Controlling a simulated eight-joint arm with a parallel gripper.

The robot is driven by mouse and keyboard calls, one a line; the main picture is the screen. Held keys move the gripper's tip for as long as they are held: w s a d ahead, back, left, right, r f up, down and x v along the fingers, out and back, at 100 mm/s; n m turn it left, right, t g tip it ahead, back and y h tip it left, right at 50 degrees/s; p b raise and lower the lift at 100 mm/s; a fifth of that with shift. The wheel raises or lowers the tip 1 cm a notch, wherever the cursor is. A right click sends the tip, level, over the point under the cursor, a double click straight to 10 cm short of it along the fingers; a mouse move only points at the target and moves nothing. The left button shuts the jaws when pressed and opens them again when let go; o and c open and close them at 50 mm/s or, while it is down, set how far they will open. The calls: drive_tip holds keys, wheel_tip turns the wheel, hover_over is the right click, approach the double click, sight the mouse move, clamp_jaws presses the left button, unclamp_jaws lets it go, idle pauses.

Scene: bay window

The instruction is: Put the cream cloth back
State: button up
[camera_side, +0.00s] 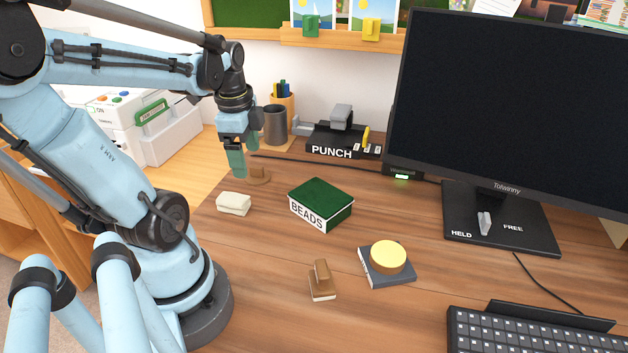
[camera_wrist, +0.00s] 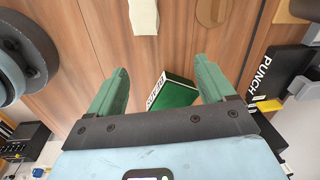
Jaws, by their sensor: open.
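The cream cloth (camera_side: 233,204) is a small folded block lying on the wooden desk, left of the green BEADS box. In the wrist view the cloth (camera_wrist: 144,17) is at the top edge, partly cut off. My gripper (camera_side: 243,157) hangs with its teal fingers pointing down, behind the cloth and near a round wooden disc (camera_side: 260,181). In the wrist view my gripper (camera_wrist: 161,68) has its fingers wide apart with nothing held between them. The cloth is beyond the fingertips, not touching them.
The BEADS box (camera_side: 320,203), a book (camera_side: 372,273) with a yellow round thing, and a wooden stamp-like block (camera_side: 321,280) stand on the desk. A dark cup (camera_side: 275,125) and the PUNCH tray (camera_side: 332,152) are behind. A monitor (camera_side: 510,100) fills the right.

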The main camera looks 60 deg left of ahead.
drive_tip(key=w+d+n+t, duration=0.3)
drive_tip(key=w+d, duration=0.2)
drive_tip(key=d, duration=0.4)
drive_tip(key=w+d+r+n+t, duration=0.1)
drive_tip(key=w+d+n+t, duration=0.2)
drive_tip(key=d, duration=0.6)
drive_tip(key=shift+w+d+r+n+h, duration=0.25)
drive_tip(key=shift+w+d+n+h, duration=0.15)
drive_tip(key=shift+w+n, duration=0.45)
